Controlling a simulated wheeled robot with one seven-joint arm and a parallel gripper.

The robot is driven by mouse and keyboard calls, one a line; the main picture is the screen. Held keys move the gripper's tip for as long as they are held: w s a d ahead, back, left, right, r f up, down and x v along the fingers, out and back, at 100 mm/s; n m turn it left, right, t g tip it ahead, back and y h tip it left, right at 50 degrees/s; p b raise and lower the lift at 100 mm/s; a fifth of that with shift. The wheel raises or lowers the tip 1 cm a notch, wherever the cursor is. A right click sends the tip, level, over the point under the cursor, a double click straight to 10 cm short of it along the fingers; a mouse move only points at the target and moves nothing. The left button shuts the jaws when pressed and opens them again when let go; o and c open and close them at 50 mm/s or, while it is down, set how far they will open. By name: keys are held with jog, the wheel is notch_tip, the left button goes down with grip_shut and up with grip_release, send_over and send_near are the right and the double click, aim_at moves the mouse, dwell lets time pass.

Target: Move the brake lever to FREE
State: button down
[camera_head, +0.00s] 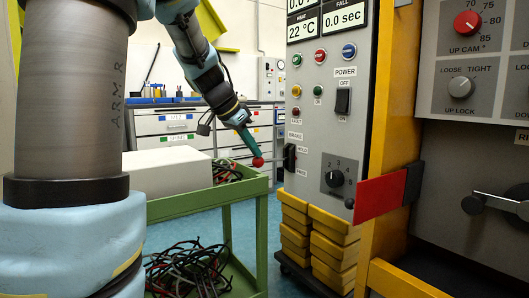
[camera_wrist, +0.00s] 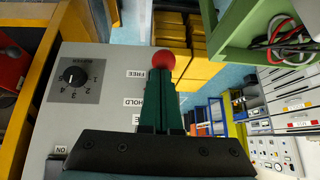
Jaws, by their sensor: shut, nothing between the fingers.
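The brake lever's red ball knob (camera_head: 258,162) sticks out to the left of the grey control panel on a thin stem, which runs to a black slot block (camera_head: 290,157) beside the HOLD and FREE labels. My gripper (camera_head: 247,143) comes down from the upper left, shut and empty, with its green fingertips right above the knob. In the wrist view, the knob (camera_wrist: 163,62) shows just beyond the tips of my gripper (camera_wrist: 161,82), near the FREE label (camera_wrist: 147,74). I cannot tell whether the tips touch it. My fingers hide the stem in the wrist view.
A rotary dial (camera_head: 338,178) and a power switch (camera_head: 343,101) sit on the same panel. A red bar (camera_head: 380,197) juts out at its right. Yellow bins (camera_head: 325,245) stand below. A green cart (camera_head: 215,200) with cables is at the left, close to the knob.

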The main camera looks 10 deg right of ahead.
jog(key=shift+s+a+f+t+h+b, duration=0.1)
jog(key=shift+a+f+t+h+b, duration=0.3)
jog(key=shift+f+b, duration=1.3)
jog(key=shift+s+d+f+t+h+b, duration=0.1)
jog(key=shift+f+h+b, duration=0.35)
jog(key=shift+b, duration=2.65)
jog(key=shift+h, duration=0.25)
notch_tip(320, 180, down, 4)
jog(key=b, duration=0.8)
jog(key=shift+w, duration=0.1)
jog(key=shift+d+f, duration=0.1)
jog(key=shift+f, duration=0.05)
jog(key=p, duration=0.3)
send_near(255, 166)
jog(key=shift+s+a+f, duration=0.25)
jog(key=shift+a+f, duration=0.1)
jog(key=shift+f, duration=0.2)
jog(key=shift+s+a+f, duration=0.2)
jog(key=shift+a+f, duration=0.15)
jog(key=shift+f, duration=0.2)
